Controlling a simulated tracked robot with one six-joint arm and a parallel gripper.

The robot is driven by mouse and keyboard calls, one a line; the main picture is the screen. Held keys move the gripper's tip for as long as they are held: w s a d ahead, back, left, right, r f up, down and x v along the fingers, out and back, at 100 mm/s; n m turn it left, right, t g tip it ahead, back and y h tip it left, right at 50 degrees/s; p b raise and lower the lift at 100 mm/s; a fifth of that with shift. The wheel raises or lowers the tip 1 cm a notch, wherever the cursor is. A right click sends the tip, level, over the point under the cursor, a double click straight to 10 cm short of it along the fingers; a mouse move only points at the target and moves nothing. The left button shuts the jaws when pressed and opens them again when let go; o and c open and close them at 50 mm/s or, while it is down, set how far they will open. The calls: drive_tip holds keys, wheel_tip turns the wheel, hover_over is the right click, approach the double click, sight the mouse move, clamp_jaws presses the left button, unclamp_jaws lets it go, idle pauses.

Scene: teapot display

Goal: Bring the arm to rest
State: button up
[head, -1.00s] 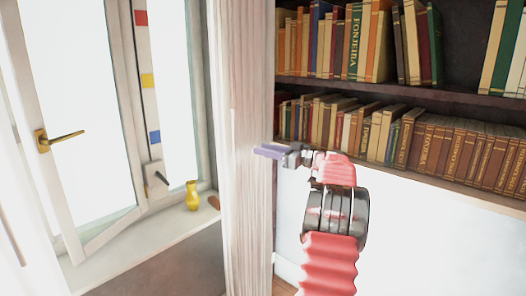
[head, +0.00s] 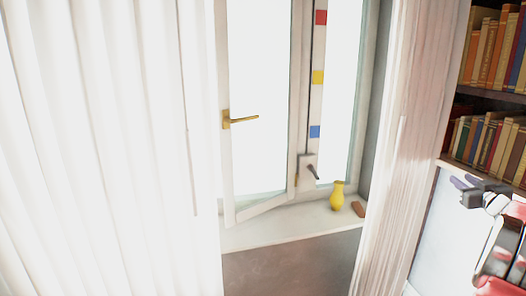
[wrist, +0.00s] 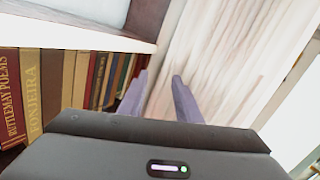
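My arm reaches in from the lower right edge of the head view, with red sleeve and metal joints partly cut off. My gripper (head: 464,183) is at its end, in front of the white wall below the bookshelf and just right of the right curtain. In the wrist view, its two purple fingers (wrist: 160,78) stand apart with nothing between them, so it is open and empty. Pale curtain cloth and book spines show beyond the fingers.
The right curtain (head: 392,175) hangs left of the gripper; a bookshelf with books (head: 500,50) is at right. A yellow vase (head: 337,196) and a small brown object (head: 358,209) stand on the windowsill (head: 280,228). The window casement (head: 260,90) is ajar. A white curtain (head: 100,150) fills the left.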

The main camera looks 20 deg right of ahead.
drive_tip(key=s+a+f+m+g+y, duration=0.1)
drive_tip(key=s+a+f+g, duration=0.25)
drive_tip(key=a, duration=0.75)
drive_tip(key=s+a+f+m+g, duration=0.1)
drive_tip(key=s+a+f+g, duration=0.2)
drive_tip(key=a, duration=0.8)
drive_tip(key=s+a+f+m+g+y, duration=0.1)
drive_tip(key=a+f+g, duration=0.25)
drive_tip(key=a, duration=0.75)
drive_tip(key=s+a+n+y, duration=0.2)
drive_tip(key=s+a, duration=0.2)
drive_tip(key=a, duration=0.9)
drive_tip(key=s+a+n+y, duration=0.2)
drive_tip(key=s+a, duration=0.2)
drive_tip(key=a, duration=0.9)
drive_tip(key=s+a+r+n+y, duration=0.1)
drive_tip(key=s+a, duration=0.3)
drive_tip(key=a, duration=0.9)
drive_tip(key=shift+s+a+n+y, duration=0.2)
drive_tip(key=shift+n+y, duration=0.3)
drive_tip(key=shift+n, duration=0.1)
drive_tip(key=shift+d+r, duration=0.1)
drive_tip(key=shift+d, duration=0.05)
